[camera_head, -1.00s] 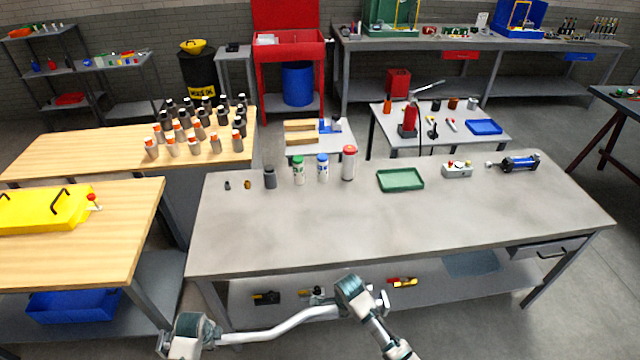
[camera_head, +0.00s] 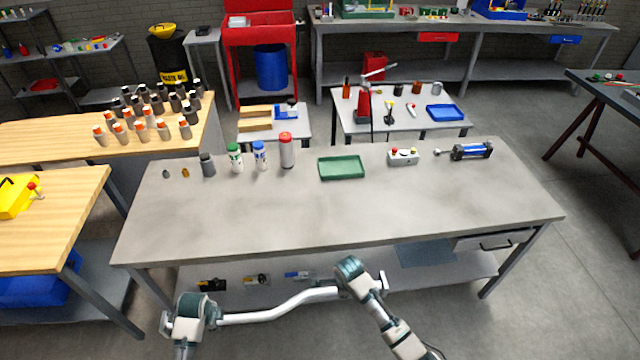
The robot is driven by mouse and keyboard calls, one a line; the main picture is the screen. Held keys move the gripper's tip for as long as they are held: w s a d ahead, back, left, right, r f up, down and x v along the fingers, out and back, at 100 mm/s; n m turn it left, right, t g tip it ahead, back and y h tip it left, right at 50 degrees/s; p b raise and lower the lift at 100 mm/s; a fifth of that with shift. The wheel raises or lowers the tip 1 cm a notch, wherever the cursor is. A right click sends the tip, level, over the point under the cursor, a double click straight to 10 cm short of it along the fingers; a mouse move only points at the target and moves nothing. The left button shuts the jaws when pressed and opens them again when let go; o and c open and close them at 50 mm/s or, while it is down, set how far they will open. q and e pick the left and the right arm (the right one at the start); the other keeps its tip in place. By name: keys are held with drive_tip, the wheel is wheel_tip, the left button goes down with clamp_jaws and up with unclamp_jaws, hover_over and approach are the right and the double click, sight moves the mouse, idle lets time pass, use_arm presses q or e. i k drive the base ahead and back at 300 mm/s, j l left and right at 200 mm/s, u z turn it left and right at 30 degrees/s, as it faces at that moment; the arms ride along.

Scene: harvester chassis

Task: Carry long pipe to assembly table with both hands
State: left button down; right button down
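A long silver pipe (camera_head: 275,314) with bends along it spans between my two grippers, in front of the near edge of the grey table and below its top. My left gripper (camera_head: 205,317) is at the pipe's left end and appears closed around it. My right gripper (camera_head: 362,283) is at the pipe's right end and appears closed around it. The fingertips are small and partly hidden. The grey table (camera_head: 330,220), likely the assembly table, has a wide bare front area.
On the grey table's back stand several bottles (camera_head: 287,150), a green tray (camera_head: 341,167), a button box (camera_head: 404,157) and a blue cylinder (camera_head: 471,151). A wooden table (camera_head: 50,235) is at the left. Floor is free at the right.

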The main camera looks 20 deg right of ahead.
sight(444, 200)
drive_tip(key=k+l, duration=0.1)
drive_tip(key=l, duration=2.75)
drive_tip(key=k, duration=0.05)
